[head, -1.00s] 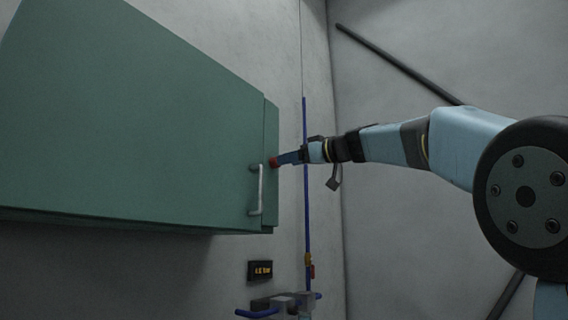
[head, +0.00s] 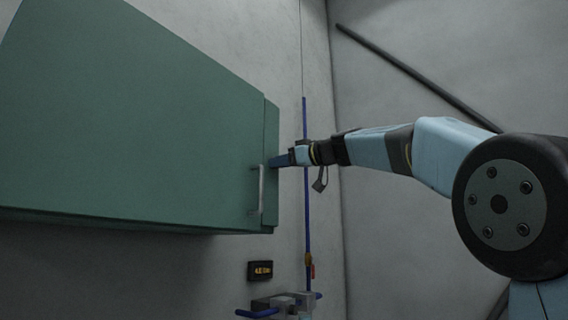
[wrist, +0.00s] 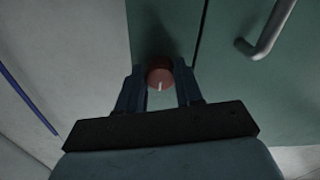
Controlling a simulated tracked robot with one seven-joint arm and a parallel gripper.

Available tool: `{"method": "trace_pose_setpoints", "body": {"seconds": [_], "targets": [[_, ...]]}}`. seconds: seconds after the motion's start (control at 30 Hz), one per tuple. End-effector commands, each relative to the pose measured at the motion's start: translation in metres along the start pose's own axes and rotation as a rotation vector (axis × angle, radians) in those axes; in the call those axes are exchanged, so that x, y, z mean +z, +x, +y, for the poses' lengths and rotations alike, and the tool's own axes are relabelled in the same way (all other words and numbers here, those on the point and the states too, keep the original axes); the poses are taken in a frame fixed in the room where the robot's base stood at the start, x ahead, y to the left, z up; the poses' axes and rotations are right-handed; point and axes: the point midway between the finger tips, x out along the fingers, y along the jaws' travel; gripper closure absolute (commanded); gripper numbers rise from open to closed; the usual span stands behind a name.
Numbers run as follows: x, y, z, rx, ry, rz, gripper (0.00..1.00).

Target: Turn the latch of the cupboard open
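The latch is a round red knob (wrist: 160,78) with a pale pointer mark, on the green cupboard's (head: 130,120) narrow end part beside the door seam. In the wrist view the pointer mark points down the picture. My gripper (wrist: 160,82) has its two dark fingers apart, one on each side of the knob; I cannot see clear contact on either side. In the head view my gripper (head: 272,161) reaches the cupboard from the right and hides the knob.
A metal bar handle (head: 261,190) stands on the door close to my gripper; it also shows in the wrist view (wrist: 268,32). A blue vertical pipe (head: 307,220) runs down the wall behind my wrist. A small dark display (head: 260,271) hangs below the cupboard.

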Motion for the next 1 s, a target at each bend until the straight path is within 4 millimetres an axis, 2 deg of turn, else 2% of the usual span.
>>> {"method": "trace_pose_setpoints", "body": {"seconds": [0.03, 0.27, 0.3, 0.63, 1.0], "targets": [[0.0000, 0.0001, -0.0004, -0.001, 0.000, 0.000, 0.73], [0.0001, 0.0000, -0.0005, -0.002, 0.000, 0.000, 0.95], [0.0011, -0.0050, 0.0037, 0.000, -0.001, -0.001, 0.95], [-0.0004, -0.0004, 0.0001, 0.000, 0.062, 0.001, 0.95], [-0.0014, 0.0000, -0.0010, -0.001, 0.344, 0.003, 0.95]]}}
